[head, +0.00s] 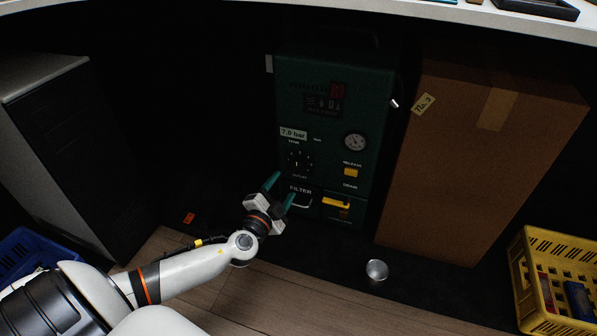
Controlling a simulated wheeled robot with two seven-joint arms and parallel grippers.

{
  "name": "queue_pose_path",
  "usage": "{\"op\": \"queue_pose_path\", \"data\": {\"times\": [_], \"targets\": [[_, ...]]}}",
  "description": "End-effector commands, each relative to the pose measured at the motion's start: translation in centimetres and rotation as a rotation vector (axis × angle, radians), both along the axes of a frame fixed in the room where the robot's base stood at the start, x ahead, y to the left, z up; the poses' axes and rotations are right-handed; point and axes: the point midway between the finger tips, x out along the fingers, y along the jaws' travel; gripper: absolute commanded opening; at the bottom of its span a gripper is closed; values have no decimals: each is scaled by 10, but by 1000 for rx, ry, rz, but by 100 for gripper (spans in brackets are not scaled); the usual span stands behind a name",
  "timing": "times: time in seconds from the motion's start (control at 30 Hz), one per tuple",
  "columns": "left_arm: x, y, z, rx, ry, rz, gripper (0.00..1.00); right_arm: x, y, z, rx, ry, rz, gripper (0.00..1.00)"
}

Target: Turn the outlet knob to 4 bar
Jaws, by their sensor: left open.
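A dark green compressor-like unit (335,75) stands under the white worktop. Its black outlet knob (298,161) sits on the left of the front, below a "7.0 bar" label (293,133). The knob's exact setting is too small to read. A round gauge (354,142) is to the right of the knob. My left gripper (281,189) is open and empty, its green fingers pointing up at the unit just below and left of the knob, apart from it as far as I can tell. My right gripper is not in view.
A tall cardboard box (475,170) stands close right. A metal cup (377,270) and yellow crate (530,262) are on the floor.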

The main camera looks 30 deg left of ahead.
Motion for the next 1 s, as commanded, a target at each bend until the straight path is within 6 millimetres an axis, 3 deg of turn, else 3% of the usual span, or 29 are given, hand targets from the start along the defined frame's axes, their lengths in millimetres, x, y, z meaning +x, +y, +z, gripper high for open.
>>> {"op": "queue_pose_path", "data": {"times": [0.2, 0.4, 0.8, 1.0], "targets": [[45, 7, -1, 1, -4, 0, 60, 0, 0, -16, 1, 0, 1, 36], [70, 11, -1, 0, -3, -1, 60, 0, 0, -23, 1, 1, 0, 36], [77, 11, 0, -1, 0, -1, 60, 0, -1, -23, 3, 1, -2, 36], [77, 11, 0, -1, 0, -1, 29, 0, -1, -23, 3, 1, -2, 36]]}}
